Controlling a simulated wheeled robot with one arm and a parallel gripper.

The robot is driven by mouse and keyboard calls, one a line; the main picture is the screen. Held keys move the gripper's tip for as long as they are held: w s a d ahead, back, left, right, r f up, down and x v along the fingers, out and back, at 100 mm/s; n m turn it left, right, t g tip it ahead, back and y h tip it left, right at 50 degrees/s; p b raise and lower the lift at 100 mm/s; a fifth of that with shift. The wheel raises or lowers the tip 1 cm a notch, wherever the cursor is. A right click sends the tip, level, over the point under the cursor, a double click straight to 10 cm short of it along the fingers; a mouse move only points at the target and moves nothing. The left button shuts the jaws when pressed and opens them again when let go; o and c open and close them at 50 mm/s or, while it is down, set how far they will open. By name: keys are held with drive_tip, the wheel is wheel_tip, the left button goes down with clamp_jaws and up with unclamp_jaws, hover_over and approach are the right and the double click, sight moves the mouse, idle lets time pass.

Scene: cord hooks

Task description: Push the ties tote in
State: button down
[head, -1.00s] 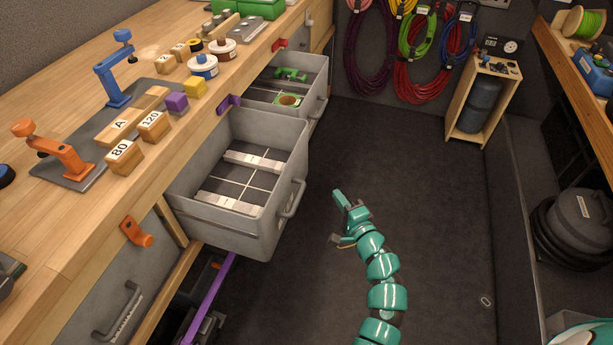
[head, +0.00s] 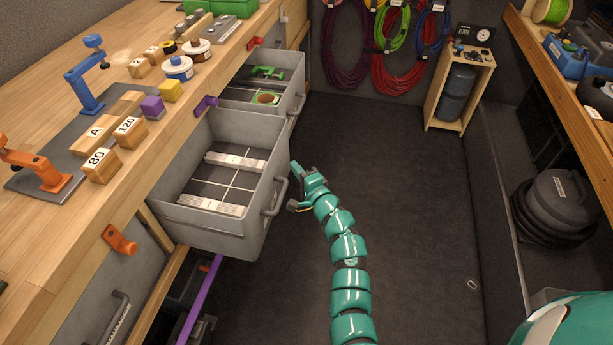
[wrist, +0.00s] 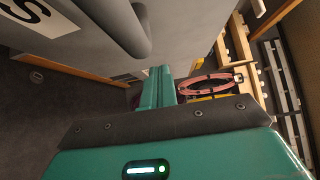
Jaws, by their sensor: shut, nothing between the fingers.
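A grey tote (head: 250,238) stands pulled out from under the workbench, with white strips and a dark, line-divided floor inside. I take it for the ties tote, but its label is not readable in the head view. In the wrist view, its grey front (wrist: 200,30) fills the top, with part of a white label showing an "S". Its bar handle (head: 276,197) also shows in the wrist view (wrist: 118,22). My gripper (head: 296,170) is shut and empty, just right of the handle at the tote's front. Its closed teal fingers (wrist: 160,75) point towards the front; contact cannot be told.
A second grey tote (head: 295,92) with green items is also pulled out, farther back. The workbench (head: 60,220) with clamps and blocks runs along the left. A purple strip (head: 203,295) hangs below the near tote.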

drive_tip(key=shift+w+a+f, duration=0.1)
drive_tip(key=shift+w+a, duration=0.1)
drive_tip(key=shift+a, duration=0.45)
drive_tip(key=shift+w+a, duration=0.15)
drive_tip(key=shift+a, duration=0.5)
drive_tip(key=shift+a, duration=0.1)
drive_tip(key=b, duration=1.1)
hover_over(211, 168)
drive_tip(key=d, duration=0.3)
drive_tip(key=shift+s+a+f, duration=0.1)
drive_tip(key=shift+s+a, duration=0.1)
drive_tip(key=shift+a, duration=0.05)
drive_tip(key=shift+w+a+b, duration=0.2)
drive_tip(key=shift+a+b, duration=0.25)
drive_tip(key=shift+a, duration=0.1)
drive_tip(key=shift+w+a+b, duration=0.15)
drive_tip(key=shift+a+b, duration=0.25)
drive_tip(key=shift+a, duration=0.1)
drive_tip(key=shift+r, duration=0.3)
drive_tip(key=shift+a+r, duration=0.15)
drive_tip(key=shift+a, duration=0.1)
drive_tip(key=shift+d, duration=0.1)
